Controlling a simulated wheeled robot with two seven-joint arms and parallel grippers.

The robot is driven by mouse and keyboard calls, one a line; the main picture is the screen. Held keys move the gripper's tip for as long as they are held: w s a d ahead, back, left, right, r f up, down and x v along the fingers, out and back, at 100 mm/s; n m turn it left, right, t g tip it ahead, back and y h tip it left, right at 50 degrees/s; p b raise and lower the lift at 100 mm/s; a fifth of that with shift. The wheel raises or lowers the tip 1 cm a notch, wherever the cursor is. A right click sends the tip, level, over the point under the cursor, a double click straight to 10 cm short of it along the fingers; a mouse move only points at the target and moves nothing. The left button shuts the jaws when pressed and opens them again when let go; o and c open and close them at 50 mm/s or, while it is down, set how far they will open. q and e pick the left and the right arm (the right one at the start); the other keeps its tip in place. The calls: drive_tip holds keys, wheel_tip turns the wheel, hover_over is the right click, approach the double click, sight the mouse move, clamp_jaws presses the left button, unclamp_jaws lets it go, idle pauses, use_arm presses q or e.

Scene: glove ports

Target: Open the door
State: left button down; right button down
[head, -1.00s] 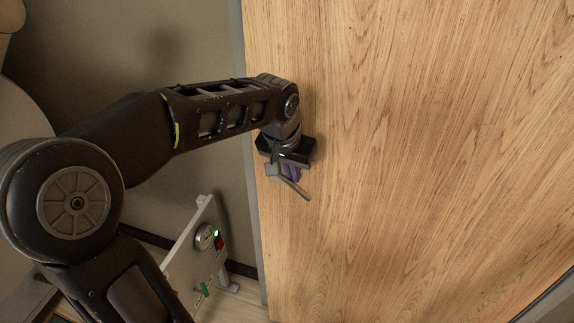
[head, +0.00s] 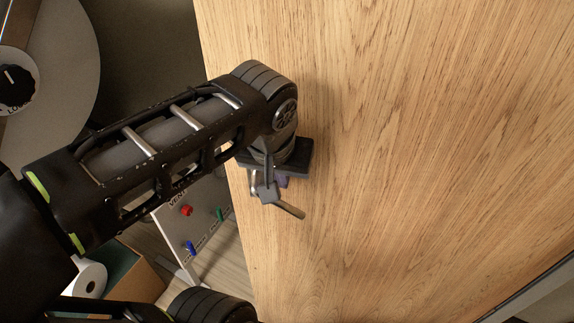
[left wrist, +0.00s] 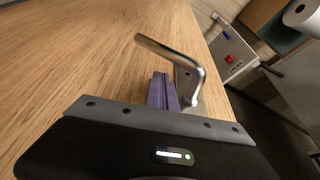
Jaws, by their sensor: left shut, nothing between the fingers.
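The wooden door (head: 400,150) fills the right of the head view and the left of the left wrist view (left wrist: 70,60). Its metal lever handle (head: 288,209) sits near the door's left edge and shows as a bent bar in the left wrist view (left wrist: 170,50). My left gripper (head: 284,182) is at the handle, mostly hidden by my wrist. Its purple fingers (left wrist: 160,92) are shut and empty, beside the lever and close to the door face. Whether they touch the lever I cannot tell. My right gripper is not in view.
Past the door's left edge stands a panel (head: 203,240) marked VENT, with red, green and blue knobs. A white roll (head: 84,278) and a cardboard box (head: 146,284) are at lower left. A grey rounded surface (head: 70,60) is at upper left.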

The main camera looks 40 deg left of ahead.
use_arm(q)
drive_tip(key=a+v, duration=0.1)
drive_tip(key=v, duration=0.6)
drive_tip(key=shift+d+r, duration=0.25)
drive_tip(key=shift+r, duration=0.05)
drive_tip(key=shift+w, duration=0.1)
idle(0.4)
